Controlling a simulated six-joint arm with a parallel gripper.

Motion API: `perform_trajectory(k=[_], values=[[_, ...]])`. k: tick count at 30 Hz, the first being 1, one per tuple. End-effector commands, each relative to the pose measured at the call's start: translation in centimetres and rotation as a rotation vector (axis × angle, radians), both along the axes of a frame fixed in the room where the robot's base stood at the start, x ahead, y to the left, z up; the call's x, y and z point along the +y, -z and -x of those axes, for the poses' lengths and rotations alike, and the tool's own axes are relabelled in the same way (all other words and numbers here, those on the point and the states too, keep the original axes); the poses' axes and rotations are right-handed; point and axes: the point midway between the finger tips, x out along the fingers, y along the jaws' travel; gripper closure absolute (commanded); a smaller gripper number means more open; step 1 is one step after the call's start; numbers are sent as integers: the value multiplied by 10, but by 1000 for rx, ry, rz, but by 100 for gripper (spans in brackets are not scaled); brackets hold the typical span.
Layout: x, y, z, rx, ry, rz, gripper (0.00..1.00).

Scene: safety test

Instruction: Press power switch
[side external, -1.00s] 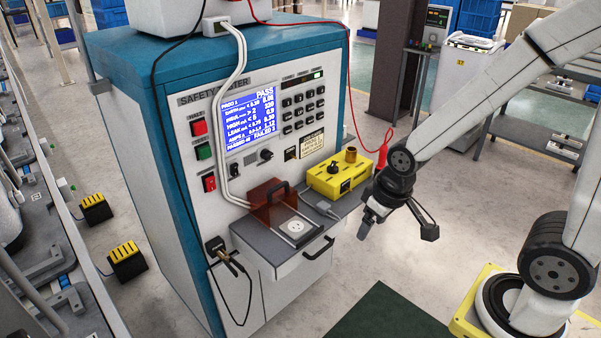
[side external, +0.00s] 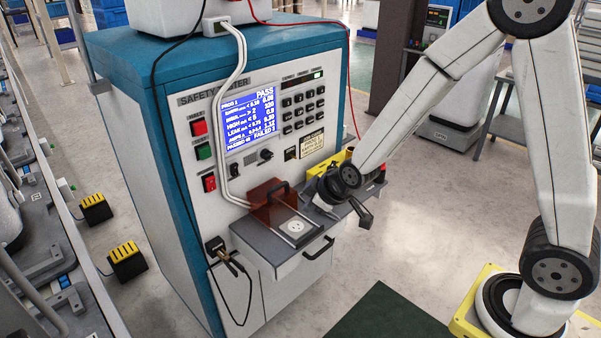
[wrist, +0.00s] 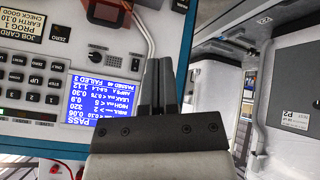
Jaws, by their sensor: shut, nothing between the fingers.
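I cannot make out the switch in the wrist view; the fingers cover part of the panel. The panel screen (wrist: 98,95) appears upside down there.
A brown hinged cover (side external: 268,203) and white socket (side external: 296,227) sit on the grey shelf, left of my gripper. White cables (side external: 240,75) hang past the panel's left side. My arm partly hides a yellow box (side external: 334,160).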

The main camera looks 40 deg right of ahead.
Motion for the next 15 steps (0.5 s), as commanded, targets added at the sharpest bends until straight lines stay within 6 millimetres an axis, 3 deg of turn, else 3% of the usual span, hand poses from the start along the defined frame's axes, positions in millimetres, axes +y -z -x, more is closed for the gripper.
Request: perform_trajectory(k=[6, 15], values=[[13, 12, -44, -162, -125, 107, 100], [30, 27, -91, -385, -261, 290, 100]])
